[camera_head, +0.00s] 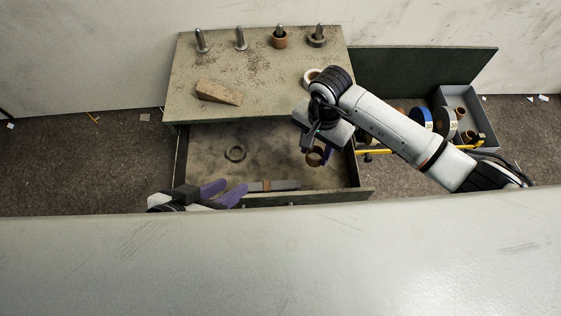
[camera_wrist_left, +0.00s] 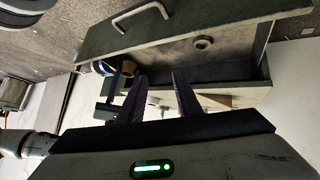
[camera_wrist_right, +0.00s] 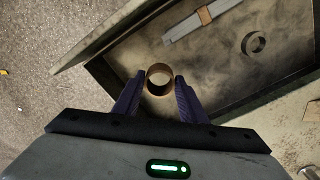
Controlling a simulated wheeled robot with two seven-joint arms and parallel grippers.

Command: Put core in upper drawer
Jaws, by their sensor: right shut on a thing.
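The core (camera_head: 314,157) is a short brown cardboard ring. My right gripper (camera_wrist_right: 158,92) is shut on it, with one purple finger on each side, as the right wrist view shows. It holds the core over the right part of the open upper drawer (camera_head: 205,150); the exact height above the drawer floor is unclear. The core also shows in the left wrist view (camera_wrist_left: 128,68), partly behind a finger. My left gripper (camera_head: 227,190) is open and empty at the drawer's front left edge; its spread fingers show in the left wrist view (camera_wrist_left: 160,95).
In the drawer lie a dark ring (camera_head: 235,153) and a grey flat bar with a brown band (camera_head: 275,185). The cabinet top (camera_head: 205,60) carries several pegs, a wooden wedge (camera_head: 219,93) and a pale ring (camera_head: 311,76). A grey bin (camera_head: 456,96) with rolls stands right.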

